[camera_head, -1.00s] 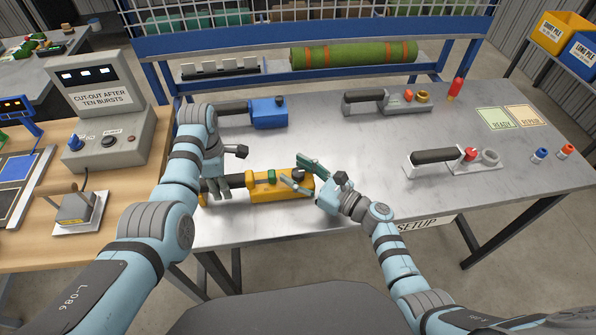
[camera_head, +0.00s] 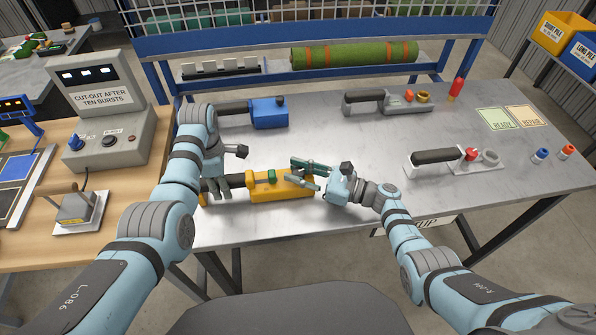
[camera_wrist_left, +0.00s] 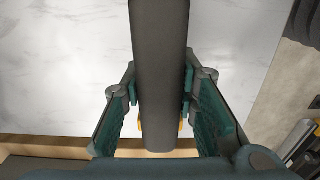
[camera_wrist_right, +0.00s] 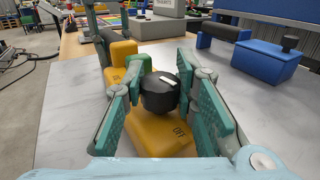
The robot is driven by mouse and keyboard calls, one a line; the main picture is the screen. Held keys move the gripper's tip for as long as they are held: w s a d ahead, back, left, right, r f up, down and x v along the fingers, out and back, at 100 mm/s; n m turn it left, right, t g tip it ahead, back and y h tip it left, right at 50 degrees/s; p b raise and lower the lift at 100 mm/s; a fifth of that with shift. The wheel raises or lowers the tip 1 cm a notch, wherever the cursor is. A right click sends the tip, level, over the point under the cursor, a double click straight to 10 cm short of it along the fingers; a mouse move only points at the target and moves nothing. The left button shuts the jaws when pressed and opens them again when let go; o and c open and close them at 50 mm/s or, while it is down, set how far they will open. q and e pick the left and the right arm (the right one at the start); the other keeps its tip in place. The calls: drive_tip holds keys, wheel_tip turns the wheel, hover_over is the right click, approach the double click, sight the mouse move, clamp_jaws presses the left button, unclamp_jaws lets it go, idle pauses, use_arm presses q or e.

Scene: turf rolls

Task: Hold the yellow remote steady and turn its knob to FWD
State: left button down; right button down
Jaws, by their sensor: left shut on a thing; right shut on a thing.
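The yellow remote (camera_head: 282,190) lies on the metal table with its black handle to the left and a green button (camera_head: 271,176) on top. My left gripper (camera_head: 222,188) is shut on the black handle (camera_wrist_left: 160,70), which runs between its fingers in the left wrist view. My right gripper (camera_head: 296,172) is at the remote's right end. In the right wrist view its fingers are shut on the black knob (camera_wrist_right: 159,92), which carries a white pointer mark. An OFF label (camera_wrist_right: 180,132) shows on the yellow body near the knob. No FWD label is readable.
A blue remote (camera_head: 268,112) lies behind the yellow one. Grey tools (camera_head: 408,104) and (camera_head: 452,157) lie to the right. A control box (camera_head: 105,115) stands at left. The table's middle right is clear.

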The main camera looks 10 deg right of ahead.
drive_tip(key=shift+f, duration=0.1)
drive_tip(key=c, duration=1.3)
unclamp_jaws()
drive_tip(key=shift+d, duration=0.1)
drive_tip(key=v, duration=1.2)
drive_tip(key=shift+s, duration=0.1)
